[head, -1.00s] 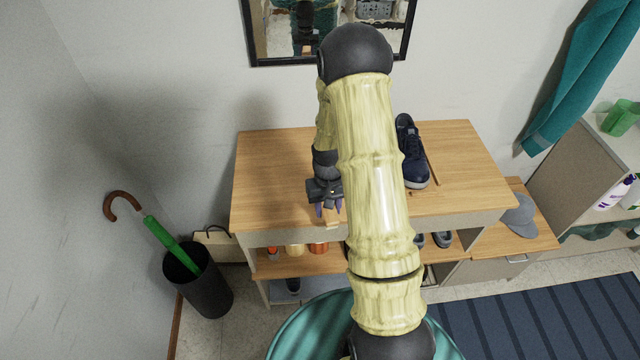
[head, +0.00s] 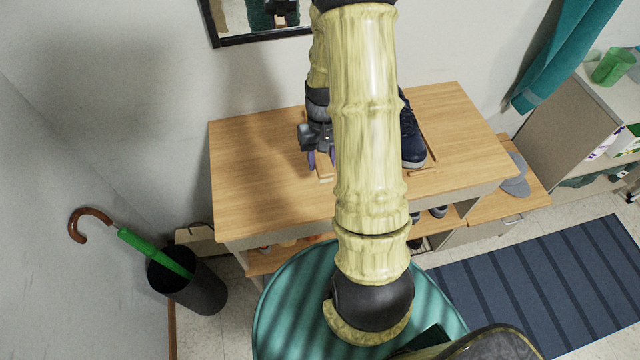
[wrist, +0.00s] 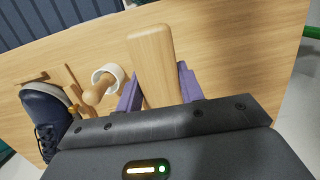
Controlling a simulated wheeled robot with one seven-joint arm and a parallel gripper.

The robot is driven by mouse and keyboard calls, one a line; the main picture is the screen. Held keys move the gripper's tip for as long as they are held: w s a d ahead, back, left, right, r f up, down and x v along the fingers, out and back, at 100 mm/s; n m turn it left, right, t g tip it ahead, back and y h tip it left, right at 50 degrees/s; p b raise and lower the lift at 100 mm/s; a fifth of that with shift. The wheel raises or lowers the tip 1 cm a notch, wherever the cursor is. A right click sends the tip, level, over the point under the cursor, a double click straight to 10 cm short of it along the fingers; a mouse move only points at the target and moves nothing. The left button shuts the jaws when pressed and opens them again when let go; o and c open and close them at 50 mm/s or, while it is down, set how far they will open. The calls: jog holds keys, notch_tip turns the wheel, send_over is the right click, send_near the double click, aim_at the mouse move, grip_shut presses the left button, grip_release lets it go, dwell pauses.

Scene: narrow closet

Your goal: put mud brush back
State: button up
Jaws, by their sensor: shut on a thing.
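My gripper (head: 320,160) is over the middle of the wooden bench top (head: 262,165), its purple fingers shut on a pale wooden piece, which I take to be the mud brush (wrist: 152,55). In the wrist view the brush is a plain wooden bar with a rounded end, between the fingers (wrist: 160,88). Its bristles are not visible. In the head view only a small part of it shows below the fingers. I cannot tell whether it touches the bench top.
A dark blue shoe (head: 411,138) stands on the bench, right of my arm. In the wrist view, a wooden peg in a white ring (wrist: 105,78) lies between shoe and brush. An umbrella stand (head: 190,285) is on the floor at left. The bench's left part is clear.

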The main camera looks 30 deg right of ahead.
jog(key=p, duration=0.1)
send_over(321, 189)
jog(key=f, duration=0.5)
jog(key=shift+w+d+f, duration=0.1)
jog(key=shift+w+f, duration=0.15)
jog(key=shift+w, duration=0.15)
jog(key=shift+f, duration=0.15)
jog(key=shift+s, duration=0.15)
jog(key=shift+d, duration=0.15)
jog(key=shift+s+f, duration=0.15)
jog(key=shift+f, duration=0.35)
jog(key=shift+f+p, duration=0.6)
jog(key=shift+f, duration=1)
jog(key=o, duration=1.3)
jog(key=shift+f, duration=0.1)
